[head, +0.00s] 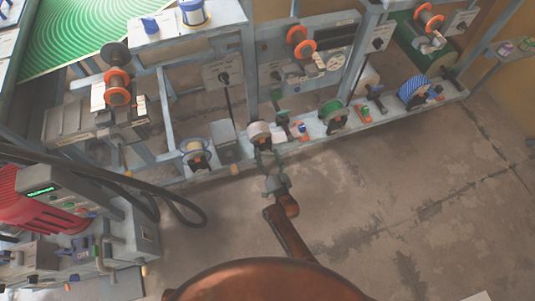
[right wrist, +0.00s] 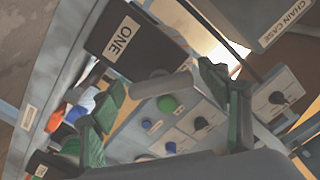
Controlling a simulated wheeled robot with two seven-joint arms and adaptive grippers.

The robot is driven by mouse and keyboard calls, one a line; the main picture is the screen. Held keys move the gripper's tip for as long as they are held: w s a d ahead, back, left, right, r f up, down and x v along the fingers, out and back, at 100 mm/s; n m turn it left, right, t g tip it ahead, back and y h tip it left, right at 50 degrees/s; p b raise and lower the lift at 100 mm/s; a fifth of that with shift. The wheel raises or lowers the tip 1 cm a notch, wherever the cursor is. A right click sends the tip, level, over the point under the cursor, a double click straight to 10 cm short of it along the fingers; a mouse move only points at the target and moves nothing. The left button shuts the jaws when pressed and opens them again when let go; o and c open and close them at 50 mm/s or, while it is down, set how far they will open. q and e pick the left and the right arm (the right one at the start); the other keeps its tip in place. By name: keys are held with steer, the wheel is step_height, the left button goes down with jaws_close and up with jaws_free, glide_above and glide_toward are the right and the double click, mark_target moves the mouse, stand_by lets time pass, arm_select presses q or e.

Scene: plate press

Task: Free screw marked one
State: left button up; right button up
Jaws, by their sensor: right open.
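A dark block with a label reading ONE (right wrist: 128,42) fills the upper left of the right wrist view. Just below it a short grey cylinder (right wrist: 160,84) lies across the space between my fingertips; it may be the screw, but I cannot tell for sure. My right gripper (right wrist: 158,90) has green fingers spread apart on either side of this cylinder, with no clear grip on it. In the head view my right gripper (head: 268,158) reaches the lower rail beside a pale roll (head: 259,133). The marked screw is too small to make out there. My left gripper is not in view.
A panel with green and blue buttons (right wrist: 168,104) and black knobs lies behind the fingers. A box marked CHAIN CASE (right wrist: 290,25) stands at upper right. In the head view, a green spool (head: 333,115) and blue striped roll (head: 413,90) line the rail. The floor in front is clear.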

steer(key=v, duration=1.2)
stand_by(0.5)
